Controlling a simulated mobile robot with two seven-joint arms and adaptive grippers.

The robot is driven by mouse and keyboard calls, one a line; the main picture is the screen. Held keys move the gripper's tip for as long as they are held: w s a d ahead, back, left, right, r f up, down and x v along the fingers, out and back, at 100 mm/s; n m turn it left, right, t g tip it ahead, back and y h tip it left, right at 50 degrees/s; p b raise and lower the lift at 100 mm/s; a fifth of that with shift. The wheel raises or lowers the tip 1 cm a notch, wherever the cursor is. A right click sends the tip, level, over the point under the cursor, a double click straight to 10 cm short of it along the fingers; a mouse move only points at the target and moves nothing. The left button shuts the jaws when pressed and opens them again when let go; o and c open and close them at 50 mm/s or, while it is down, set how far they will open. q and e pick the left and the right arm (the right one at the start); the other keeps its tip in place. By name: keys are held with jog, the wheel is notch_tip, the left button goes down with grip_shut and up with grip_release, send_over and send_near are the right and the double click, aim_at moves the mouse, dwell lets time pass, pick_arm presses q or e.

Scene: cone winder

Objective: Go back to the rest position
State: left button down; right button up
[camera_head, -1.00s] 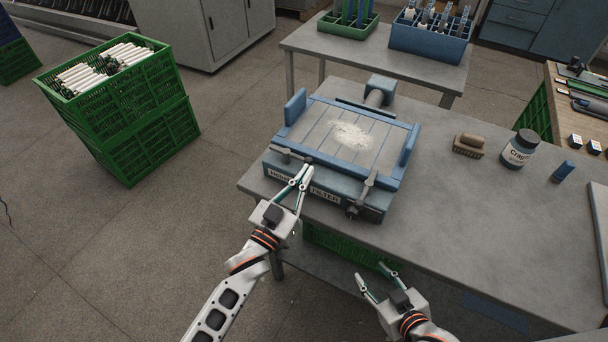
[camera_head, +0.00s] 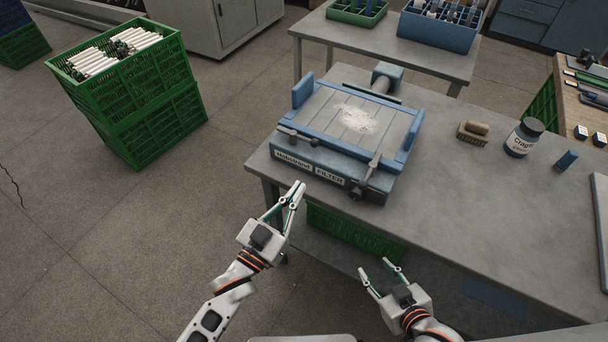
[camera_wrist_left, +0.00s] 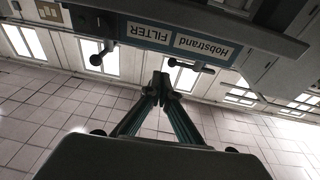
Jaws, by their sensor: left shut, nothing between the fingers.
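My left gripper (camera_head: 297,186) is shut and empty, in front of the table's left front corner and apart from the blue filter box (camera_head: 312,158). In the left wrist view its two fingertips (camera_wrist_left: 160,78) meet with nothing between them. The filter box, labelled "Hobstrand FILTER", shows upside down at the top of that view (camera_wrist_left: 215,22). It has two grey clamp handles at its front and white powder on its slatted top. My right gripper (camera_head: 375,268) is open and empty, in front of the table's front edge at the lower middle.
The grey table (camera_head: 475,205) carries a brush (camera_head: 473,132), a labelled jar (camera_head: 523,138) and a small blue block (camera_head: 566,160). A green crate (camera_head: 350,232) sits beneath it. Stacked green crates (camera_head: 150,125) with white tubes stand at the left. The floor between is clear.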

pick_arm(q)
jog(key=s, duration=0.2)
jog(key=s+a, duration=0.1)
jog(key=shift+s+a+f, duration=0.1)
jog(key=shift+s+f, duration=0.1)
jog(key=shift+f, duration=0.05)
jog(key=s+a+f+n+g+y, duration=0.1)
jog(key=s+a+f+g+y, duration=0.2)
jog(key=a+f, duration=0.5)
jog(key=s+a+f+n+g+y, duration=0.1)
jog(key=s+a+f+g+y, duration=0.2)
jog(key=a, duration=0.8)
jog(key=s+f+y, duration=0.2)
jog(key=s+f, duration=0.2)
jog(key=f, duration=0.1)
jog(key=shift+s, duration=0.4)
